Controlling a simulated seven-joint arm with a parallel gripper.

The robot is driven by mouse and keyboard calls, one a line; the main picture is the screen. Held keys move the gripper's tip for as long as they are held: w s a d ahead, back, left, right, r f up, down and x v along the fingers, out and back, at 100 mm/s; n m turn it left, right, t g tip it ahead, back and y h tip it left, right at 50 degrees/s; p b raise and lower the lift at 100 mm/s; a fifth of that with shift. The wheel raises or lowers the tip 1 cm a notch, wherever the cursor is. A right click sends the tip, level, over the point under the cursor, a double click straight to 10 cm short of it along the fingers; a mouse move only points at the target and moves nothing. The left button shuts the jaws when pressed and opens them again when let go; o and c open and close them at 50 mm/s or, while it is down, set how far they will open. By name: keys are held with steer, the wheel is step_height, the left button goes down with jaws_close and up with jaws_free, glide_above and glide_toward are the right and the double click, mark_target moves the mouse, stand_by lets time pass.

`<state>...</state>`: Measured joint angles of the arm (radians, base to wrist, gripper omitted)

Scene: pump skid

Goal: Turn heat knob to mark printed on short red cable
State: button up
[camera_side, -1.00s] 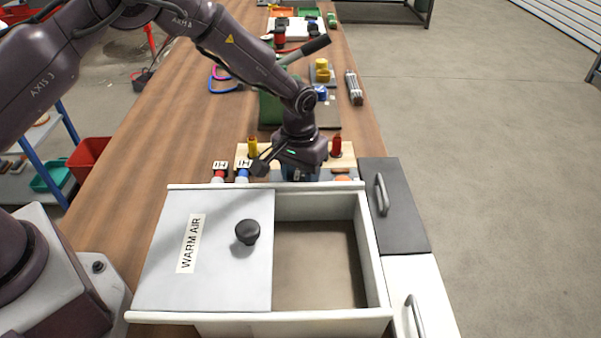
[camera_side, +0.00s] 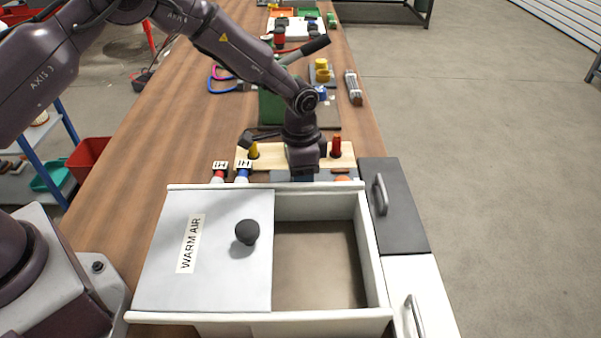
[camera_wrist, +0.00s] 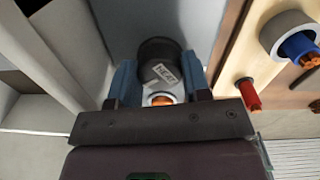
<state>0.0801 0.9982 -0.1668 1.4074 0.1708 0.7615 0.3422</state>
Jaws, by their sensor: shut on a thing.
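My gripper (camera_wrist: 161,88) is shut on a dark round knob (camera_wrist: 157,49). The knob carries a small white label (camera_wrist: 163,73) that seems to read HEAT. The two blue fingers sit on either side of it. In the side view, my gripper (camera_side: 303,172) points down behind the open box, and the knob is hidden there. A red cable end (camera_side: 219,174) with a white tag (camera_side: 220,165) stands left of my gripper. A blue cable end (camera_side: 242,174) with a similar tag (camera_side: 244,164) stands beside it. The tag marks are too small to read surely.
A box with a grey WARM AIR lid (camera_side: 210,285) and black lid knob (camera_side: 247,232) stands in front. A yellow peg (camera_side: 253,150) and a red peg (camera_side: 337,147) flank my gripper on a pale board (camera_side: 347,161). Dark and white handled fronts stand at right.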

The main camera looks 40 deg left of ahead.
steer(key=shift+m, duration=0.6)
steer(key=o, duration=0.9)
step_height(320, 180, up, 13)
steer(key=shift+w+a+r, duration=0.1)
steer(key=s+a+r+n+t, duration=0.2)
steer(key=s+r, duration=0.3)
steer(key=s, duration=0.4)
steer(key=s+a+r+n+t, duration=0.2)
steer(key=s+a+r+n, duration=0.1)
steer(key=s, duration=0.7)
steer(key=s+a+r+n+t, duration=0.1)
steer(key=s+a+r+n, duration=0.2)
steer(key=s+r, duration=0.5)
steer(key=shift+s+a+n+t, duration=0.3)
steer(key=shift+s+a+t, duration=0.1)
steer(key=shift+s+a, duration=0.3)
